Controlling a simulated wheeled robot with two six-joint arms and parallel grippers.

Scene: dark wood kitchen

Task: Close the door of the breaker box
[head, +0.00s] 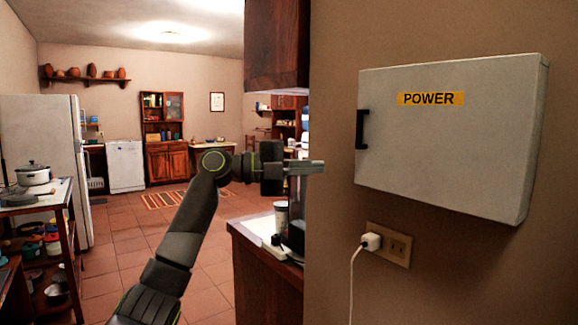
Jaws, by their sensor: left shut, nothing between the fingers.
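The breaker box (450,145) is a light grey metal box on the wall at the right, with a yellow POWER label (430,99). Its door lies flat against the box front and looks closed; I see no gap along its edges. A black handle (362,130) sits on the door's left edge. My left gripper (318,167) is shut and empty, to the left of the box and a little below the handle, apart from it in the picture. My right gripper is not in view.
Below the box is a wall outlet (398,247) with a white plug (371,241) and hanging cord. A wooden counter (265,265) with a can (281,215) stands beneath my left arm. A shelf cart (60,205) and fridge (45,150) are at the left.

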